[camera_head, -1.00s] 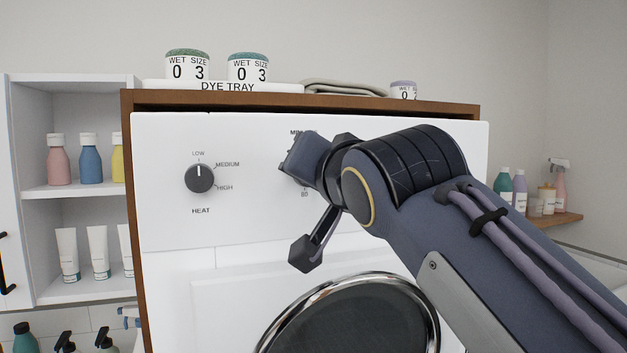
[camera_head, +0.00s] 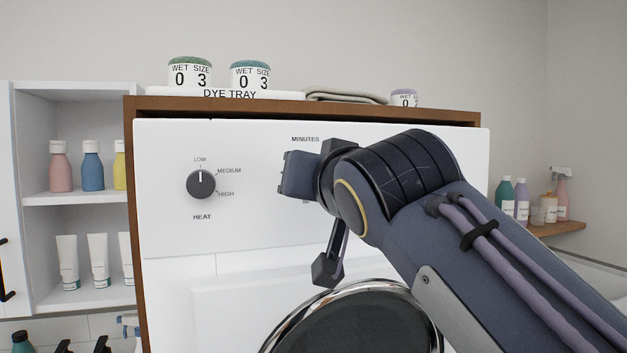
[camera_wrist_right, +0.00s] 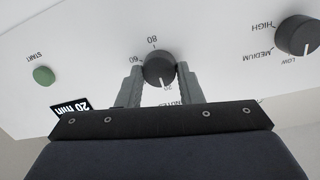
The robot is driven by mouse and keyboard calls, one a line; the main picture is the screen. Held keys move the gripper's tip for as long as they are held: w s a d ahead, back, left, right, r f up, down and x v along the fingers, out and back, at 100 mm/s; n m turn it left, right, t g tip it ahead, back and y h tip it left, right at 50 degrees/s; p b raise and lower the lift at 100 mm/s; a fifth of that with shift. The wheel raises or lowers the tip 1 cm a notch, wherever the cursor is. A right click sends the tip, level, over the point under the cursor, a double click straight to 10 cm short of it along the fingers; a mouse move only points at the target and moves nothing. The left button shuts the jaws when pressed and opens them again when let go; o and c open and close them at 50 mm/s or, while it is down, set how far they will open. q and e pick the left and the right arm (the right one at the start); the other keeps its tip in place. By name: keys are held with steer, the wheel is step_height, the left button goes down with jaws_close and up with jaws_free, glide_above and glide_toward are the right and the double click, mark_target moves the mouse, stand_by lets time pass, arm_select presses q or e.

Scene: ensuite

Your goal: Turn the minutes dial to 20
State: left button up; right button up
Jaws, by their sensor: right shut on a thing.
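The minutes dial (camera_wrist_right: 159,68) is a round dark knob with a white pointer line on the white front panel. In the right wrist view, which sees the panel upside down, the pointer points down in the picture, at a partly hidden number by the dial's edge. The 60 and 80 marks are readable. My right gripper (camera_wrist_right: 160,80) has one finger on each side of the dial and is shut on it. In the head view my right gripper (camera_head: 300,175) covers the dial under the MINUTES label (camera_head: 305,139). My left gripper is not in view.
A black display (camera_wrist_right: 72,105) reads "20 min" near a green START button (camera_wrist_right: 43,76). The heat dial (camera_head: 201,184) points at LOW, left of my gripper. A round door (camera_head: 355,320) lies below. Jars and a dye tray (camera_head: 250,94) stand on top.

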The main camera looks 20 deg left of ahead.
steer(key=shift+f, duration=0.1)
steer(key=o, duration=1)
steer(key=shift+s, duration=0.1)
steer(key=b+v, duration=0.3)
steer(key=v, duration=0.4)
steer(key=shift+s+d, duration=0.25)
